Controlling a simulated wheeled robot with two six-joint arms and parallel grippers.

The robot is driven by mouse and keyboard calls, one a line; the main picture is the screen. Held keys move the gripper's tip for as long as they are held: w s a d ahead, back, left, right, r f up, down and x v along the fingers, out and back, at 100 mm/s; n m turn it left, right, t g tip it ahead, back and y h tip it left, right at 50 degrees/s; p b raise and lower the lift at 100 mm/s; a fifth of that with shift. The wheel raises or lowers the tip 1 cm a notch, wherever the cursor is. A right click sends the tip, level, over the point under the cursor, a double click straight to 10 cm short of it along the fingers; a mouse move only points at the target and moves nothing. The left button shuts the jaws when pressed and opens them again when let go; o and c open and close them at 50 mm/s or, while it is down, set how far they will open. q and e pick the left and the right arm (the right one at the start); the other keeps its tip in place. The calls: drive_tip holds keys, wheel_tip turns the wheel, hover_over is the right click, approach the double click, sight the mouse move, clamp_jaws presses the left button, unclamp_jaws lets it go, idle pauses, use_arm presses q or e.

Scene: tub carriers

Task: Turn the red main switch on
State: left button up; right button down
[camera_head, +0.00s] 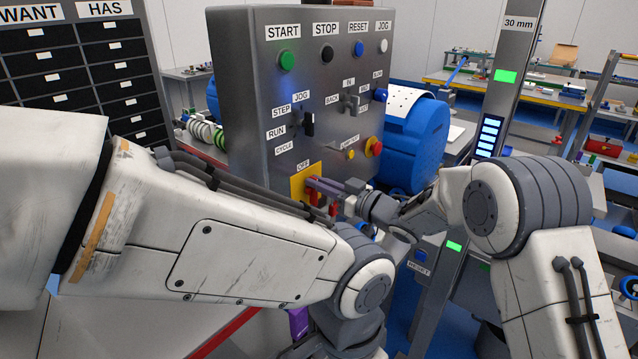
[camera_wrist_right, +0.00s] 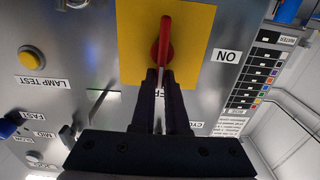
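The red main switch (camera_head: 313,196) is on a yellow plate (camera_head: 297,188) low on the front of the grey control box. In the right wrist view its red handle (camera_wrist_right: 165,38) lies along the picture's vertical, its lower end over the partly covered OFF label. The ON label (camera_wrist_right: 226,56) is to the right of the plate there. My right gripper (camera_head: 324,186) is at the switch; in the wrist view its dark fingertips (camera_wrist_right: 160,72) are close together, one on each side of the handle's end. My left arm crosses the foreground; its gripper is not visible.
The control box (camera_head: 240,110) carries buttons, selector knobs and a red knob (camera_head: 373,146). A blue rounded housing (camera_head: 418,140) stands at its right. A grey post (camera_head: 500,90) with green lights is behind my right arm. A WANT/HAS rack (camera_head: 80,75) stands at left.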

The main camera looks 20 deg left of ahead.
sight(298, 194)
drive_tip(key=s+f+n+b, duration=0.1)
drive_tip(key=n+b, duration=0.4)
drive_tip(key=b, duration=0.1)
drive_tip(key=s+n+b, duration=0.1)
drive_tip(key=n+b, duration=0.4)
drive_tip(key=b, duration=0.1)
drive_tip(key=a+f+n+b, duration=0.1)
drive_tip(key=n+b, duration=0.3)
drive_tip(key=b, duration=0.3)
drive_tip(key=shift+s+f+n, duration=0.35)
drive_tip(key=shift+s+n, duration=0.05)
drive_tip(key=shift+f+n+b, duration=0.25)
drive_tip(key=shift+n+b, duration=1.35)
drive_tip(key=shift+b, duration=0.05)
drive_tip(key=c, duration=0.9)
unclamp_jaws()
drive_tip(key=shift+r, duration=0.1)
